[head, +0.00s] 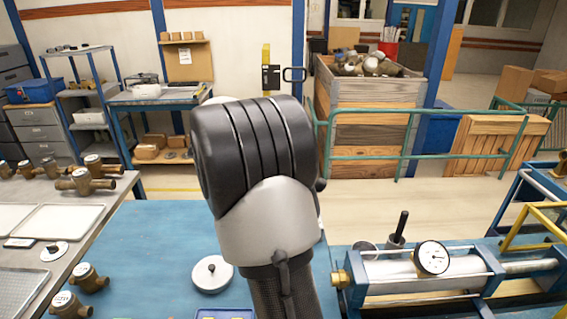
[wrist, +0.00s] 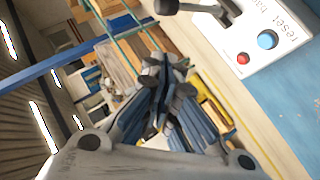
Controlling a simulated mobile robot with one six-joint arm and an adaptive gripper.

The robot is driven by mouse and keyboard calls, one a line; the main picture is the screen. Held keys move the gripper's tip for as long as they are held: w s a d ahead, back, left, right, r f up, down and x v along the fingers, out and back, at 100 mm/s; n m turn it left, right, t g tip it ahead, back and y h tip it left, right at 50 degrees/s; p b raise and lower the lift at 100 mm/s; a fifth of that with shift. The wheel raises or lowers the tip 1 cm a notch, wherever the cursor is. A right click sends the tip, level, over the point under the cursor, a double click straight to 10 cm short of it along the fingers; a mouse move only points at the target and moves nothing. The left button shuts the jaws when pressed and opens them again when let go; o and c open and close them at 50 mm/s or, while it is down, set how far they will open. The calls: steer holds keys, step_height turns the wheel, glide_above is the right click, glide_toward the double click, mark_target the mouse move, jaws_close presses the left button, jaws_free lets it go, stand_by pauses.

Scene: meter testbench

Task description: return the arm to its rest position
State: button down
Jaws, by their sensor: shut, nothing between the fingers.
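My gripper (wrist: 164,70) shows in the wrist view with its fingers together and nothing between them. It is in the air, apart from the bench. In the head view my raised arm fills the middle of the picture over the blue bench top, and the gripper itself is hidden there.
In the head view a blue bench (head: 160,235) holds a white round lid (head: 212,274) and brass meters (head: 88,279). A test rig with a dial gauge (head: 431,258) stands at right. A wooden crate (head: 365,130) is behind. The wrist view shows a white control box (wrist: 262,30).

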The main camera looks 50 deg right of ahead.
stand_by(0.5)
steer(key=s+a+r+n+t+y, duration=0.1)
steer(key=s+a+y, duration=0.15)
steer(key=a, duration=0.75)
steer(key=s+a+r+n+t+y, duration=0.15)
steer(key=s+a, duration=0.25)
steer(key=a, duration=0.6)
steer(key=s+a+f+n+t+y, duration=0.1)
steer(key=s+a+y, duration=0.1)
steer(key=s+a, duration=0.2)
steer(key=s+a+f+n+t+y, duration=0.1)
steer(key=s+a+f+n+y, duration=0.1)
steer(key=a, duration=0.9)
steer(key=s+a+f+n+t+y, duration=0.1)
steer(key=s+a+y, duration=0.2)
steer(key=s+a, duration=0.4)
steer(key=shift+a+f, duration=0.35)
steer(key=shift+a, duration=0.2)
steer(key=shift+d+n, duration=0.15)
steer(key=shift+n, duration=0.1)
